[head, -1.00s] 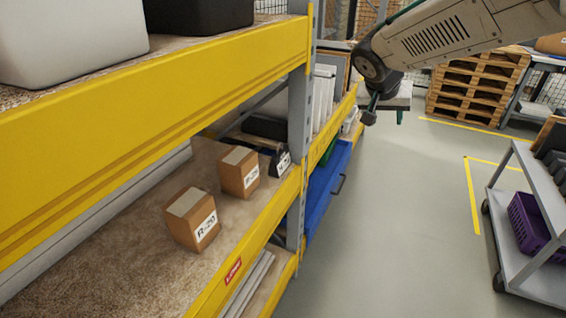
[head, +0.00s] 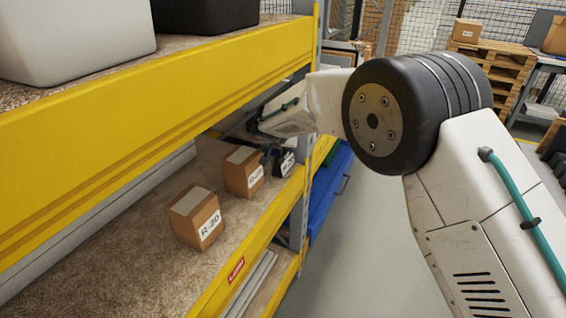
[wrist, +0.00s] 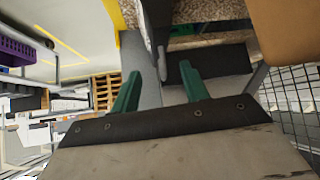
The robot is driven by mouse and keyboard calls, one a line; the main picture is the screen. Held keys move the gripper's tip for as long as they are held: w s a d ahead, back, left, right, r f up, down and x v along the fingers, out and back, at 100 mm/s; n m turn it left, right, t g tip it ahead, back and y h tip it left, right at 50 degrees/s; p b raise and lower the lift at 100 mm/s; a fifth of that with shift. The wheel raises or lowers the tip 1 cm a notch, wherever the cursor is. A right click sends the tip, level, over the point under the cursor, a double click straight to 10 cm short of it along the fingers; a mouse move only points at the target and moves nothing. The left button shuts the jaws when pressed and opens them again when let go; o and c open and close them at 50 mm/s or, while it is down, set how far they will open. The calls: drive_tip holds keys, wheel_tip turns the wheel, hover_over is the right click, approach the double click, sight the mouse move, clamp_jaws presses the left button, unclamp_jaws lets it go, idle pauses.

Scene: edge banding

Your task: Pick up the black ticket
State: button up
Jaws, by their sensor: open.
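A small black piece with a white label (head: 284,163), which looks like the black ticket, stands on the middle shelf near its front edge, just behind a cardboard box. In the wrist view a thin dark upright piece (wrist: 156,28) reaches down towards the gap between the fingers; it may be this ticket seen edge-on. My gripper (wrist: 160,73) is open, its two green fingers apart, with nothing clearly held. In the head view my arm reaches in at the shelf front beside the upright; the fingertips cannot be made out there.
Two labelled cardboard boxes, one nearer (head: 195,217) and one farther (head: 242,171), stand on the shelf. A yellow beam (head: 150,110) runs above, and a grey upright (head: 300,205) stands beside my arm. A dark slab (wrist: 222,65) lies near the fingers. The aisle floor (head: 350,265) is clear.

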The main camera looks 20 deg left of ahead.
drive_tip(key=x, duration=0.3)
drive_tip(key=shift+w+f, duration=0.2)
drive_tip(key=shift+w, duration=0.1)
clamp_jaws()
drive_tip(key=shift+r, duration=0.5)
drive_tip(key=r, duration=0.2)
drive_tip(key=shift+s+d+r, duration=0.1)
drive_tip(key=shift+s+r, duration=0.2)
drive_tip(key=shift+r, duration=0.1)
drive_tip(key=s+d, duration=0.3)
drive_tip(key=s, duration=0.4)
drive_tip(key=s+d+r, duration=0.1)
drive_tip(key=s+d, duration=0.2)
drive_tip(key=s, duration=0.4)
drive_tip(key=shift+d+r, duration=0.15)
drive_tip(key=shift+d, duration=0.15)
